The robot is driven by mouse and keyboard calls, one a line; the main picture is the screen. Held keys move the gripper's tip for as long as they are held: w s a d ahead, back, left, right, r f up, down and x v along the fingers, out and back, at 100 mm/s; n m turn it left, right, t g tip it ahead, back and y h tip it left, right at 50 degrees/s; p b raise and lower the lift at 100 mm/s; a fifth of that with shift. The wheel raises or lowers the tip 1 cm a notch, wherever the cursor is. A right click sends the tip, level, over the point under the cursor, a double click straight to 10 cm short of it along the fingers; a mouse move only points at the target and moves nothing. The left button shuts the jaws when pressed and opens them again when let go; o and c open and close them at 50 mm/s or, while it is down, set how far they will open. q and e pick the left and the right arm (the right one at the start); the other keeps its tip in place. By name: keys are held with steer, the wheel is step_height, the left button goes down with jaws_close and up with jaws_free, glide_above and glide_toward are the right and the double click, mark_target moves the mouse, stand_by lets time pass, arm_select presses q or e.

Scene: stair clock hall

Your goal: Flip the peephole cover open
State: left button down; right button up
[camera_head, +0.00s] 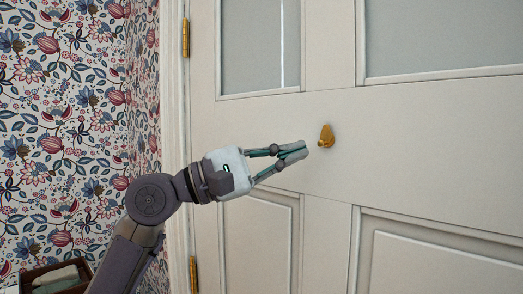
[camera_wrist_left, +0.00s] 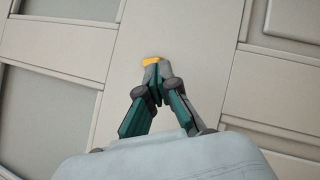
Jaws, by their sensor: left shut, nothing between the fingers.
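The brass peephole cover (camera_head: 326,137) is on the white door (camera_head: 400,150), on the flat middle part between the upper and lower panels. My left gripper (camera_head: 303,152) is just left of the cover and slightly below it, with its fingers shut and nothing between them. In the left wrist view, the yellow cover (camera_wrist_left: 151,61) shows just beyond the shut fingertips (camera_wrist_left: 157,75), which hide part of it. I cannot tell whether the fingertips touch the cover. My right gripper is in neither view.
Brass hinges (camera_head: 186,38) sit on the door's left edge beside the white frame (camera_head: 173,100). Flowered wallpaper (camera_head: 60,120) covers the wall at left. A dark wooden box with folded cloths (camera_head: 56,277) is at the lower left. The door around the cover is clear.

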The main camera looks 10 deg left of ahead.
mark_target(323, 136)
arm_select(q)
steer(key=shift+p+x, duration=0.3)
steer(key=shift+x, duration=0.95)
steer(key=shift+n+p, duration=0.3)
steer(key=shift+n, duration=0.1)
